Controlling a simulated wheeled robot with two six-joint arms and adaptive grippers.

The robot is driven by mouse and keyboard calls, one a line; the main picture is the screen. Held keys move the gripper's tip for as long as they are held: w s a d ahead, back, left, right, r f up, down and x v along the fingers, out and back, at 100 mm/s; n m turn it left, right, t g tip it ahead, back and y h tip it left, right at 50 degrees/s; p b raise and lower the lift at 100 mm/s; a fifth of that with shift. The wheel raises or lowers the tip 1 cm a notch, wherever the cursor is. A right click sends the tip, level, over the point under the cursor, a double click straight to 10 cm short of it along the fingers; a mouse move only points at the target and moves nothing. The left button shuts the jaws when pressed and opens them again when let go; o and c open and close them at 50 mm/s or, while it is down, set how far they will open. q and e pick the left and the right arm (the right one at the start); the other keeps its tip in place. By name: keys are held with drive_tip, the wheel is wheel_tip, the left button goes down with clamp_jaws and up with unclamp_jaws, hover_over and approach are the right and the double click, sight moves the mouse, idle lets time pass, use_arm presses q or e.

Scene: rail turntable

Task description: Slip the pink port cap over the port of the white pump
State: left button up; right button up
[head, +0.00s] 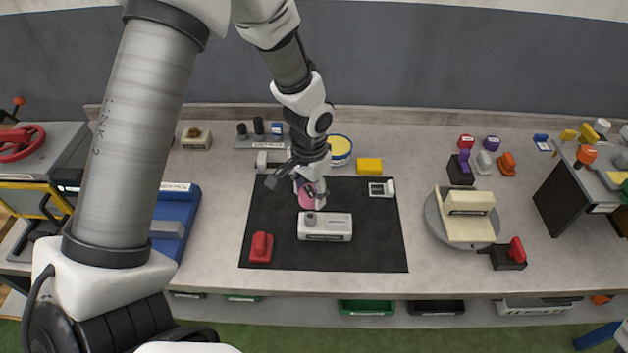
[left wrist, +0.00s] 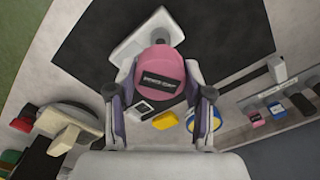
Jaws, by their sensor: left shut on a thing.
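My left gripper (head: 309,190) is shut on the pink port cap (head: 304,201), just behind the white pump (head: 335,227) on the black mat. The pump is a low white block with a grey round port (head: 310,219) on top at its left end. In the left wrist view the pink cap (left wrist: 160,72) sits between the two fingers of my gripper (left wrist: 160,98). The pump (left wrist: 133,42) lies beyond it, partly hidden by the cap. The cap looks apart from the port, but the height gap is hard to tell. My right gripper is not in view.
A red part (head: 261,248) stands at the mat's (head: 370,255) front left. A small white device (head: 381,189), a yellow block (head: 369,165) and a yellow-topped tin (head: 341,150) are behind. A turntable (head: 437,229) with a cream fixture is right. The mat's right front is clear.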

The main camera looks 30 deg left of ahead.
sight(310, 216)
use_arm(q)
drive_tip(key=shift+a+f, duration=0.2)
drive_tip(key=shift+a, duration=0.15)
drive_tip(key=shift+w+d+r, duration=0.1)
drive_tip(key=shift+d+r, duration=0.05)
drive_tip(key=shift+d, duration=0.35)
drive_tip(key=shift+a+f+b, duration=0.15)
drive_tip(key=shift+f+b, duration=0.2)
drive_tip(key=shift+f, duration=0.25)
drive_tip(key=shift+a+f+b, duration=0.15)
drive_tip(key=shift+f+b, duration=0.15)
drive_tip(key=shift+f, duration=0.25)
drive_tip(key=shift+d+f+b, duration=0.15)
drive_tip(key=shift+f+b, duration=0.8)
drive_tip(key=shift+f, duration=0.45)
wheel_tip(310, 216, down, 2)
drive_tip(key=shift+b, duration=0.55)
drive_tip(key=shift+f, duration=0.25)
drive_tip(key=shift+f+b, duration=0.3)
drive_tip(key=shift+f, duration=0.15)
